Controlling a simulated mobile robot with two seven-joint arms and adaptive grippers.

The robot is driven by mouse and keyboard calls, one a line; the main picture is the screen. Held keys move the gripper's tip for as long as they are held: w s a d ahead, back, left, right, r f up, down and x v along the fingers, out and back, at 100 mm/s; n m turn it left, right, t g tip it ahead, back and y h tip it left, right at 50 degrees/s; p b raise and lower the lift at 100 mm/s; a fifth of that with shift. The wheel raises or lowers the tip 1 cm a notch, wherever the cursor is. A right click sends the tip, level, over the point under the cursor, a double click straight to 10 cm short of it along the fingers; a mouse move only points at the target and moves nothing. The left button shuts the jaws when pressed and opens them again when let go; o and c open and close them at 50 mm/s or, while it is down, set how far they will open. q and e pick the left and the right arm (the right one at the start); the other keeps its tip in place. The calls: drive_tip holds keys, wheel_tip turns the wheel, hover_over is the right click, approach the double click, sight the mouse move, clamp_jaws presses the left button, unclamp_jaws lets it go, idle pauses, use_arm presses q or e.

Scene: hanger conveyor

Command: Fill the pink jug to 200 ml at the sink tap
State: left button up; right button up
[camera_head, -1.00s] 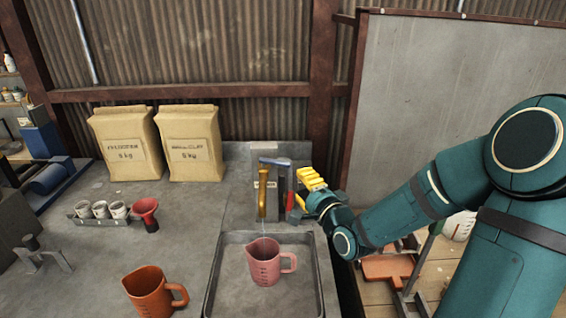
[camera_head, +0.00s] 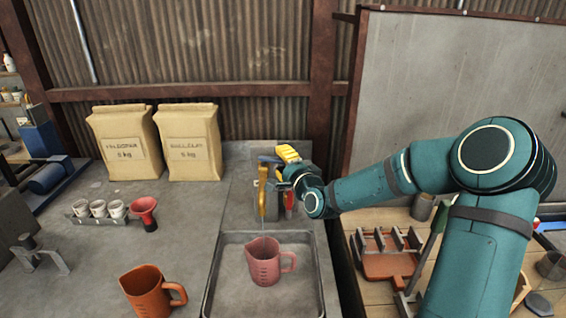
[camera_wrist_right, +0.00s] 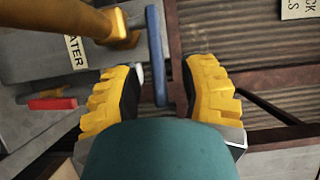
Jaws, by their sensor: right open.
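The pink jug (camera_head: 265,262) stands upright in the sink tray (camera_head: 213,275), under the brass tap (camera_head: 263,192). A faint pale stream seems to run from the spout into the jug; the level inside cannot be read. My right gripper (camera_head: 282,158) is at the tap's top, partly hiding the blue lever. In the right wrist view the open yellow fingers (camera_wrist_right: 162,85) stand either side of the blue lever (camera_wrist_right: 157,55), with gaps showing. A red lever (camera_wrist_right: 52,103) is to the left, outside the fingers. My left gripper is not in view.
An orange jug (camera_head: 150,291) stands left of the sink. A red funnel-shaped cup (camera_head: 144,212), a rack of small white cups (camera_head: 98,210) and two paper sacks (camera_head: 190,145) are farther left. A wooden table with a reddish tray (camera_head: 388,262) is at right.

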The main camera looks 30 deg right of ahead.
clamp_jaws()
drive_tip(key=shift+s+a+m+h+b, duration=0.15)
drive_tip(key=shift+a+m+h+b, duration=0.3)
drive_tip(key=shift+h+b, duration=0.5)
drive_tip(key=shift+s+d+m+g+h+b, duration=0.1)
drive_tip(key=shift+m+g+h+b, duration=0.25)
drive_tip(key=shift+m+h, duration=0.1)
drive_tip(key=shift+r, duration=0.1)
unclamp_jaws()
